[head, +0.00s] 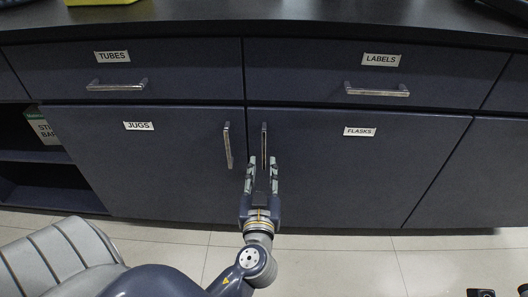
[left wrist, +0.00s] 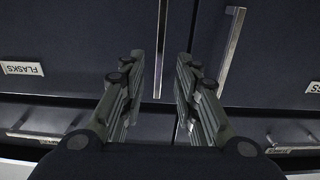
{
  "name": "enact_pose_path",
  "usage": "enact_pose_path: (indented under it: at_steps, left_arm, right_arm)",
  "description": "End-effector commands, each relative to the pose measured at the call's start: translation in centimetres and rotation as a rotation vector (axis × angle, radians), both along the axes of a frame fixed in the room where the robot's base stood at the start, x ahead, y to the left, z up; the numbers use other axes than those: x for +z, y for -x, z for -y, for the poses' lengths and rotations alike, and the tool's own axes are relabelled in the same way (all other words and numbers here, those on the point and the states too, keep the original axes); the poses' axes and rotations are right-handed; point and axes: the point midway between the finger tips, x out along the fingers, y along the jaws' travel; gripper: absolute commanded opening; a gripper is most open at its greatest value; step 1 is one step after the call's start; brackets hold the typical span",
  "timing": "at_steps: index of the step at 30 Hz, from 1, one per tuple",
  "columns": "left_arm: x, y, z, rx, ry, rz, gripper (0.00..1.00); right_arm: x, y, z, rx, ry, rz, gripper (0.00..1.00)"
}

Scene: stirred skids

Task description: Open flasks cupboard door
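The flasks cupboard door (head: 350,185) is a dark panel labelled FLASKS and is closed. Its upright metal handle (head: 264,142) is near the door's left edge. My left gripper (head: 263,162) is open in front of the door, with its fingers pointing at the handle's lower part. In the left wrist view, which is upside down, the handle (left wrist: 161,45) lies in line with the gap between the two fingers (left wrist: 161,60). I cannot tell whether the fingers reach around it.
The jugs cupboard door (head: 150,180) is closed, and its handle (head: 227,146) is close to the left of my gripper. Above are closed drawers labelled TUBES (head: 160,68) and LABELS (head: 420,75). An open shelf (head: 40,155) is at far left. The floor (head: 350,265) in front looks clear.

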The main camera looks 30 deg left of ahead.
Motion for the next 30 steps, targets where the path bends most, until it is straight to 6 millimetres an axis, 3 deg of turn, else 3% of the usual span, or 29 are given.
enact_pose_path:
  at_steps: [6,12,24,28,30]
  left_arm:
    - [0.1,-3.8,-2.2,-0.002,-0.005,0.002,0.29]
    - [0.0,-5.9,-3.6,-0.002,-0.004,-0.001,0.29]
    - [-0.1,-6.6,-4.0,-0.002,-0.002,-0.003,0.29]
    - [-0.1,-6.6,-4.0,-0.002,-0.002,-0.003,0.0]
    - [-0.1,-6.6,-4.0,-0.002,-0.002,-0.003,0.0]
  right_arm:
    - [0.0,-0.1,0.0,0.0,0.001,-0.003,0.4]
    - [-0.1,-0.1,0.0,0.0,0.001,-0.003,0.4]
    - [-0.1,-0.1,0.0,0.0,0.001,-0.003,0.4]
    - [-0.1,-0.1,0.0,0.0,0.001,-0.003,0.4]
    - [-0.1,-0.1,0.0,0.0,0.001,-0.003,0.4]
